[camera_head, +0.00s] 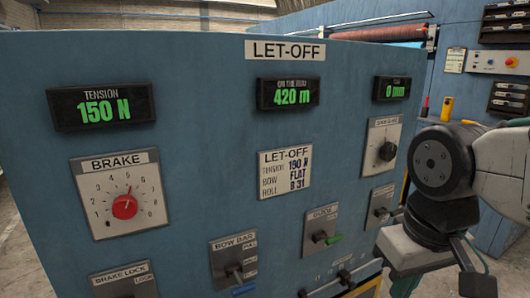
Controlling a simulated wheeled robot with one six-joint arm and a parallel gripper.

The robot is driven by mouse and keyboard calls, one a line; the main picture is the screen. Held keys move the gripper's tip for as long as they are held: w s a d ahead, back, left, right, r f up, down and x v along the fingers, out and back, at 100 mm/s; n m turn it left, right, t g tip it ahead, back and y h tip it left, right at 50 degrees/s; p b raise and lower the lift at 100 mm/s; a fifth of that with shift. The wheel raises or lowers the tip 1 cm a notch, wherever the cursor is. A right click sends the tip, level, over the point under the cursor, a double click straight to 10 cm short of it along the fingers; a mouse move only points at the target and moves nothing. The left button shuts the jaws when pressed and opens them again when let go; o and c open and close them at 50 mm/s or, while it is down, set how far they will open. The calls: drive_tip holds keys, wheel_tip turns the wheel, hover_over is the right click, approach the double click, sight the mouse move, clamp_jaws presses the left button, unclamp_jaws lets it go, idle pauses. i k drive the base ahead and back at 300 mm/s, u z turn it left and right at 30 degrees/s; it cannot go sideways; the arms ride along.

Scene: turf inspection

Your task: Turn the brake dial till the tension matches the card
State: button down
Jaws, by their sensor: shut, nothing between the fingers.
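The red brake dial (124,206) sits on a white numbered plate at the left of the blue panel. Its mark points up and slightly right, near the 5. Above it the tension display (102,107) reads 150 N in green. The let-off card (285,176), right of the dial, reads tension 190 N, bow flat, roll B 31. My gripper (430,262) is shut and empty at the lower right, well away from the dial. Its fingertips are cut off or unclear at the bottom edge.
The brake lock plate (124,280) is cut off below the dial. The bow bar lever (236,272), a green-tipped lever (327,238) and a black knob (387,151) stand out from the panel. A second display (289,93) reads 420 m. The space before the dial is clear.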

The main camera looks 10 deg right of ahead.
sight(125, 207)
drive_tip(key=z, duration=1.3)
drive_tip(key=k, duration=0.9)
drive_tip(key=u, duration=1.8)
